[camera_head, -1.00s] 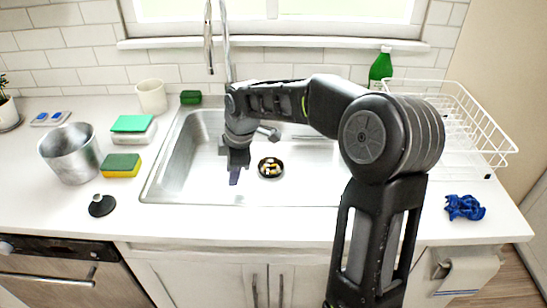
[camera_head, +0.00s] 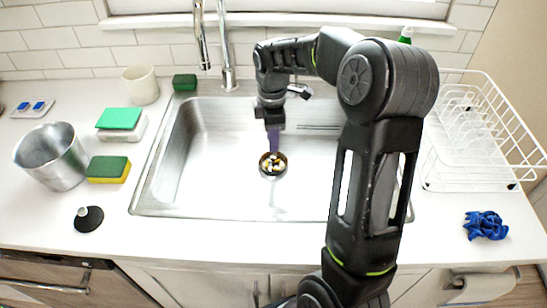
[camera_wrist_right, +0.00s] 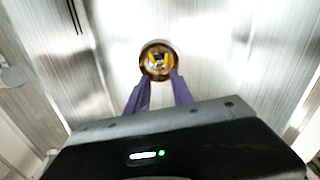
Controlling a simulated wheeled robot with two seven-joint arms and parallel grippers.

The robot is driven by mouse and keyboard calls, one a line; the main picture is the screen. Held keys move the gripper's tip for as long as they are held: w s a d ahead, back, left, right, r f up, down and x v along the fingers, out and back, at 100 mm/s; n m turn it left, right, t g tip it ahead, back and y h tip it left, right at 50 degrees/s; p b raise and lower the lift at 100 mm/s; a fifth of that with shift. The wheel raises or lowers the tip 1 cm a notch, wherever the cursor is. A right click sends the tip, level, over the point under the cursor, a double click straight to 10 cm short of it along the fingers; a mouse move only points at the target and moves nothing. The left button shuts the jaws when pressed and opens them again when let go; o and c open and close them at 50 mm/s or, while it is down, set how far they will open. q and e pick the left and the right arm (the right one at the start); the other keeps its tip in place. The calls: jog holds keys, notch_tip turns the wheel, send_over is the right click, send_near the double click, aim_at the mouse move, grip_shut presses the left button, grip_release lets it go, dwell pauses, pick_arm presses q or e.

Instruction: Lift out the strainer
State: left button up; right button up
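The strainer (camera_head: 273,168) is a small round dark cup with yellow and white bits in it, at the drain in the floor of the sink (camera_head: 215,203). It also shows in the right wrist view (camera_wrist_right: 158,60), just ahead of the fingertips. My right gripper (camera_head: 273,150) points down at the strainer, its purple fingers close to the far side of it in the head view. In the right wrist view its two fingers (camera_wrist_right: 160,82) stand apart with a gap between them. I cannot tell whether they touch the rim. My left gripper is not in view.
The faucet (camera_head: 226,60) rises behind the sink. Left are a metal bin (camera_head: 52,160), sponges (camera_head: 108,170), a cream cup (camera_head: 141,85) and a black stopper (camera_head: 89,219). Right are a white dish rack (camera_head: 480,150) and a blue cloth (camera_head: 486,225).

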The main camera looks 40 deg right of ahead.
aim_at(273, 156)
jog(key=shift+s, duration=0.1)
jog(key=shift+f, duration=1.3)
jog(key=shift+d+f+p, duration=0.15)
jog(key=shift+f+p, duration=0.5)
jog(key=shift+f, duration=1.95)
grip_shut()
